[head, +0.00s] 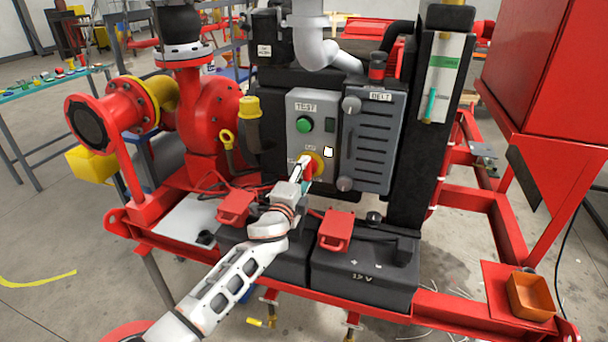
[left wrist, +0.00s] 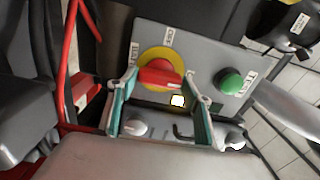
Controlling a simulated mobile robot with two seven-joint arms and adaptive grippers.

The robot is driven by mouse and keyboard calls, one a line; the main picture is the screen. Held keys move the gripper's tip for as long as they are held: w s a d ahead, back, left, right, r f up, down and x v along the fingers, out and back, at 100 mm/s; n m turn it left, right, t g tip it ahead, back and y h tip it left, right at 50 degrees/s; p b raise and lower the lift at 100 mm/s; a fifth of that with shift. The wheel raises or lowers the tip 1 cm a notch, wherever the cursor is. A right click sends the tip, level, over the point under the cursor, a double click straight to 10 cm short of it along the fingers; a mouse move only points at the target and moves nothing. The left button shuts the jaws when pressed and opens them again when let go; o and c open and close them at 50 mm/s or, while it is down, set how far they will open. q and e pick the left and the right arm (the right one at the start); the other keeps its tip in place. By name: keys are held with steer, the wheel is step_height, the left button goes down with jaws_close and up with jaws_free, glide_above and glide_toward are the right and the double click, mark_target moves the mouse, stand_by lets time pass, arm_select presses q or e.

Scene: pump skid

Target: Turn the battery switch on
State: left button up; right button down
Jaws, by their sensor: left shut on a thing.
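The battery switch is a red handle (left wrist: 160,75) on a yellow round plate (left wrist: 165,57), on the grey control panel (head: 302,103). In the head view the yellow plate (head: 318,160) shows beside my left gripper (head: 306,168), which partly covers the red handle. In the left wrist view the fingers of my left gripper (left wrist: 162,76) stand at both ends of the handle and are shut on it. The handle lies nearly level across that picture. My right gripper is not in view.
A green button (head: 304,125) under a TEST label is above the switch. A pale square lamp (head: 328,152) is right of it. Black batteries (head: 365,275) with red terminal covers (head: 336,230) lie below my arm.

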arm_select(q)
steer(key=shift+m, duration=0.3)
stand_by(0.4)
steer(key=o, duration=1.1)
steer(key=shift+s+a, duration=0.1)
steer(key=shift+s, duration=0.05)
steer(key=v, duration=1.1)
steer(key=shift+s, duration=0.35)
